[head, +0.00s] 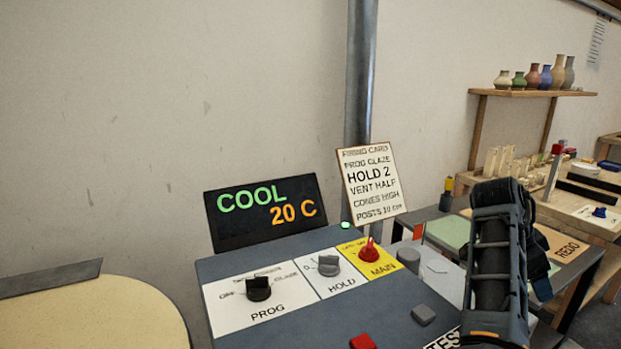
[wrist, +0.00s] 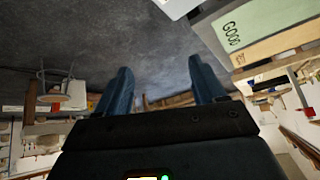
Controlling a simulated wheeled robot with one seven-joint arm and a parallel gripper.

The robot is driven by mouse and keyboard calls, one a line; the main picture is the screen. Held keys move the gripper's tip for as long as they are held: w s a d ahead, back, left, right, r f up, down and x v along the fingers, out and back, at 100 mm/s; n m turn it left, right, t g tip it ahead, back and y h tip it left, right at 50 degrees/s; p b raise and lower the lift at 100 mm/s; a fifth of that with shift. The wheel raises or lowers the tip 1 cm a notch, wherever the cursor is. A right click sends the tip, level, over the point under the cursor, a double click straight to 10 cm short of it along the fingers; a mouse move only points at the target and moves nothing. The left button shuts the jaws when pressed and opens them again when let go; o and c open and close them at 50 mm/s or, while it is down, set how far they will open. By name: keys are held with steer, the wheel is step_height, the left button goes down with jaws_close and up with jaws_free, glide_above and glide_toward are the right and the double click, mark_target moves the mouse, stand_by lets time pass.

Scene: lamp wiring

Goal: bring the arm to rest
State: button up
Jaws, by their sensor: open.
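My gripper (wrist: 162,84) shows in the wrist view with its two blue fingers spread wide apart. Nothing is between the fingers, and grey floor shows past them. In the head view my dark arm rises at the right, in front of the tables there. I cannot make out the fingertips in the head view.
A control panel (head: 310,318) with PROG (head: 258,289), HOLD (head: 329,265) and red MAIN (head: 369,250) knobs stands left of my arm. Its display (head: 262,211) reads COOL 20 C. A firing card (head: 371,180) stands behind. A green GOOD mat (wrist: 240,28) lies upper right in the wrist view.

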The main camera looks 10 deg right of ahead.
steer(key=s+d+f+n+t+h, duration=0.1)
steer(key=s+f+n+t+h, duration=0.3)
steer(key=s+f+n, duration=0.7)
steer(key=s+a+f+n+t+y, duration=0.45)
steer(key=s+a+f+t, duration=0.25)
steer(key=s+a, duration=0.25)
steer(key=s+a+r+n+t+y, duration=0.1)
steer(key=s+a+r+n+y, duration=0.15)
steer(key=s+a, duration=0.45)
steer(key=s+a+r+n+t+y, duration=0.25)
steer(key=s+a, duration=0.35)
steer(key=s, duration=0.3)
steer(key=s+a+r+y, duration=0.1)
steer(key=s+a+r, duration=0.5)
steer(key=s+r, duration=0.3)
steer(key=shift+r+t, duration=0.35)
steer(key=shift+r, duration=0.55)
steer(key=shift+y, duration=0.25)
steer(key=shift+c, duration=0.5)
